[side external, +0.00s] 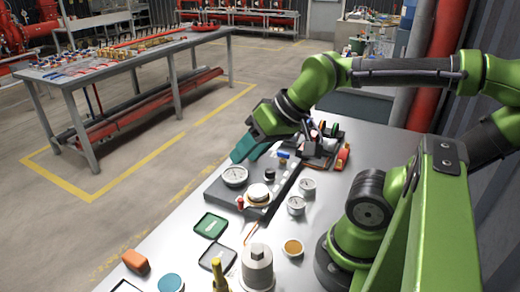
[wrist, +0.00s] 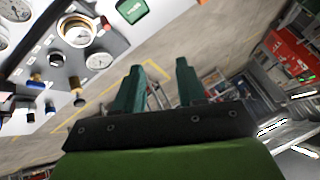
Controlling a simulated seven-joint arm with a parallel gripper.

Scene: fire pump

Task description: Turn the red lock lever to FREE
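A dark grey panel (side external: 222,190) lies on the light bench, with dials and knobs on it. A small red-tipped part (side external: 240,203), apparently the red lock lever, stands at the panel's near edge beside a brass-ringed round fitting (side external: 258,193). In the wrist view a red tip (wrist: 105,22) shows next to the brass-ringed fitting (wrist: 77,30). Any FREE marking is too small to read. My gripper (side external: 240,153) is above the panel's far left edge, apart from the lever. In the wrist view its teal fingers (wrist: 160,66) are spread with nothing between them.
A white dial (side external: 235,175), a black knob (side external: 270,173) and a blue-topped part (side external: 284,155) are on or near the panel. Loose gauges (side external: 296,205), green tray (side external: 211,225), orange block (side external: 135,262) and grey cylinder (side external: 257,266) stand around it. Open floor lies left of the bench.

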